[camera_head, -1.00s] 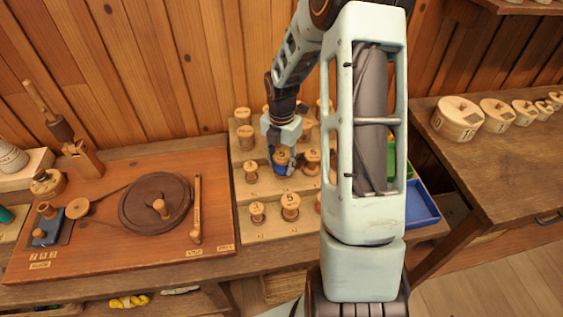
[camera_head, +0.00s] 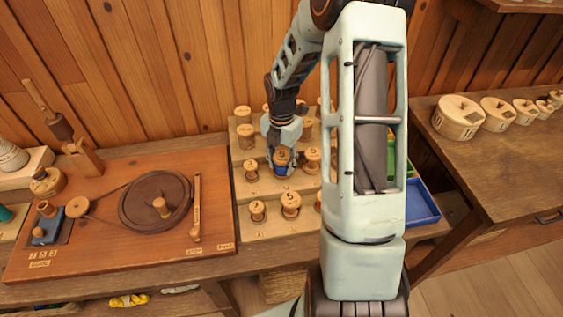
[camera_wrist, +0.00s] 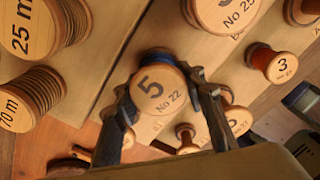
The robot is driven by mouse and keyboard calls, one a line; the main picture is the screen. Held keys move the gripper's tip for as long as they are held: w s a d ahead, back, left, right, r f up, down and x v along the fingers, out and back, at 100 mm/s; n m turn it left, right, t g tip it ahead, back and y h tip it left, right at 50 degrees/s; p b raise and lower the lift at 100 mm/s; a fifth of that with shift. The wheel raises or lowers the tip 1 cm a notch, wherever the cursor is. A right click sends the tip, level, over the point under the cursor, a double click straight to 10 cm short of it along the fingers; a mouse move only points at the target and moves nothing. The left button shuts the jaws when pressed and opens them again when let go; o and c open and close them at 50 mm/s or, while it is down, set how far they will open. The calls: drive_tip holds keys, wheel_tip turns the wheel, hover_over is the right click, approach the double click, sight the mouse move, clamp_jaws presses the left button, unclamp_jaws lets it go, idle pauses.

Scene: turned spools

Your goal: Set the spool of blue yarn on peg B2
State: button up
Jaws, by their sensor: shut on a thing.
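The spool of blue yarn (camera_head: 281,170) has a pale wooden top flange, marked "5 No 22" in the wrist view (camera_wrist: 158,90). A strip of blue yarn shows beside the flange there. My gripper (camera_head: 283,166) is shut on it, with one finger on each side; the fingers also show in the wrist view (camera_wrist: 162,92). The spool is at the middle step of the stepped wooden rack (camera_head: 240,188), between two other spools. It looks roughly upright. The peg B2 is not visible, and I cannot tell whether the spool is seated or held above the step.
A small spool (camera_head: 251,171) stands left of the held one and another (camera_head: 312,161) stands close on its right. Two more (camera_head: 290,205) (camera_head: 257,211) stand on the front step. Larger spools (camera_head: 246,137) stand behind. A blue tray (camera_head: 421,207) lies right.

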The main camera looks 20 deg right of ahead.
sight(281, 157)
drive_tip(key=shift+f, duration=0.2)
drive_tip(key=o, duration=0.9)
drive_tip(key=shift+r+p, duration=4.1)
drive_tip(key=shift+r, duration=1.45)
